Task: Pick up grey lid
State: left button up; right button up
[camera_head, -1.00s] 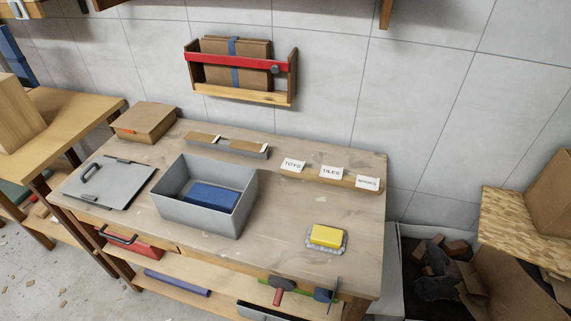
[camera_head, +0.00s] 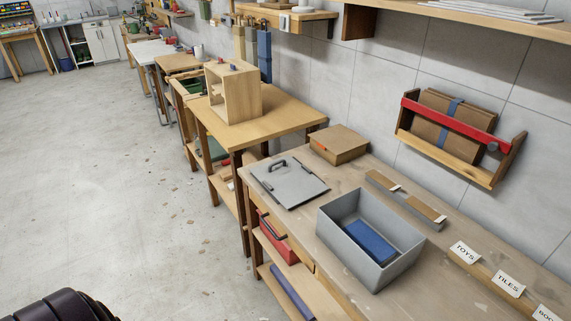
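The grey lid (camera_head: 290,184) lies flat on the left end of the workbench, with a dark handle on its upper left part and dark clips at its edges. To its right stands an open grey bin (camera_head: 400,264) with a blue block (camera_head: 371,241) inside. The lid is apart from the bin. Neither of my grippers shows in the view. A dark rounded part at the bottom left looks like part of my own body.
A cardboard box (camera_head: 339,144) sits behind the lid, near the wall. A wooden table (camera_head: 290,117) with an open wooden box (camera_head: 233,92) adjoins the bench on the left. The floor (camera_head: 130,190) left of the bench is mostly clear, with scattered chips.

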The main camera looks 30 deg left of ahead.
aim_at(291, 183)
jog(key=u, duration=1.1)
